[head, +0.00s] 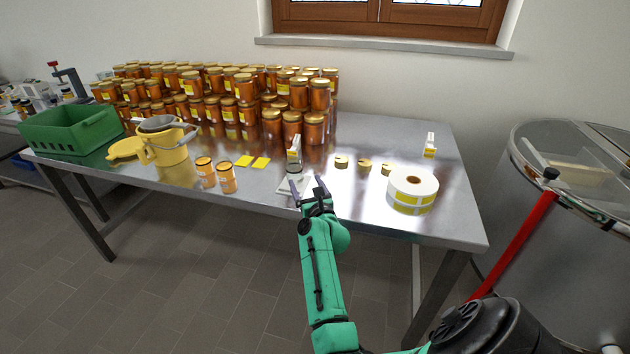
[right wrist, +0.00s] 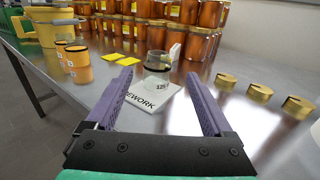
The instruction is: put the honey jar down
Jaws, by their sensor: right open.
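My right gripper (head: 306,185) is open and empty at the front edge of the steel table; its purple fingers also show in the right wrist view (right wrist: 158,78). The card (head: 284,187) is partly hidden by the gripper. My left gripper is not in view.
Rows of filled, lidded honey jars (head: 240,85) stand stacked at the back of the table (head: 330,205). Two orange jars (head: 226,178), a yellow pail (head: 168,150) and a green crate (head: 72,132) are left. Gold lids (right wrist: 260,92) and a label roll (head: 412,188) are right.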

